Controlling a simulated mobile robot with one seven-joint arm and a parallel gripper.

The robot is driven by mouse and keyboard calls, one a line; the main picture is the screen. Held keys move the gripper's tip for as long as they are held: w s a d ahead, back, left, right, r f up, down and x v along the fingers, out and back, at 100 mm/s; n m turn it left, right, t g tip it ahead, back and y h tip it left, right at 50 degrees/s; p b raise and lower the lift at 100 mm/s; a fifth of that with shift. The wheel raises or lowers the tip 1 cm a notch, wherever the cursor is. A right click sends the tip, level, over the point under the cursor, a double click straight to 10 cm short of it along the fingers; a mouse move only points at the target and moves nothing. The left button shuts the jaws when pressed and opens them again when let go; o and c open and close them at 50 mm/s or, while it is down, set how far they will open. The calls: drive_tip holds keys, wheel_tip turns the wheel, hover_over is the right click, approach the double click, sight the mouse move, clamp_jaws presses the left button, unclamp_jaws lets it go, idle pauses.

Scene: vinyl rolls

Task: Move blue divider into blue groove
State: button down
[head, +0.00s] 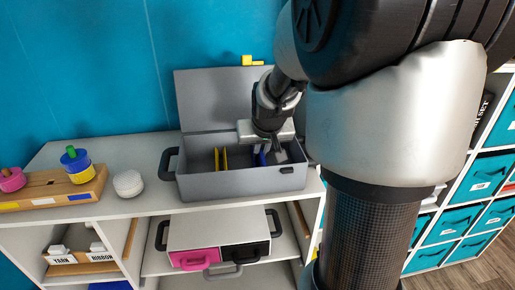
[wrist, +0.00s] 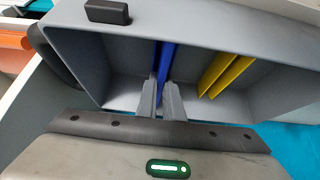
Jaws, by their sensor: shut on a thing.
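The blue divider (wrist: 166,62) is a thin upright panel inside the grey box (head: 235,184). My gripper (wrist: 160,88) reaches down into the box, with its two fingers close together and shut on the divider's near edge in the wrist view. In the head view my gripper (head: 272,146) hides much of the blue divider (head: 262,157). A second thin blue strip shows right beside the divider; I cannot tell whether it is the blue groove. I cannot tell whether the divider's lower edge sits in a groove.
Yellow upright pieces (wrist: 225,75) stand in the box, apart from the blue; they also show in the head view (head: 220,158). The box's grey lid (head: 215,100) stands open behind. A white round object (head: 128,184) and a wooden peg board (head: 60,190) are left on the shelf top.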

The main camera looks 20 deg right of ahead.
drive_tip(key=c, duration=1.8)
unclamp_jaws()
drive_tip(key=shift+r, duration=0.1)
drive_tip(key=shift+s+a+r+p, duration=0.1)
drive_tip(key=shift+s+r+p, duration=0.25)
drive_tip(key=shift+r+p, duration=0.2)
drive_tip(key=shift+p+v, duration=1.65)
drive_tip(key=shift+v, duration=1.65)
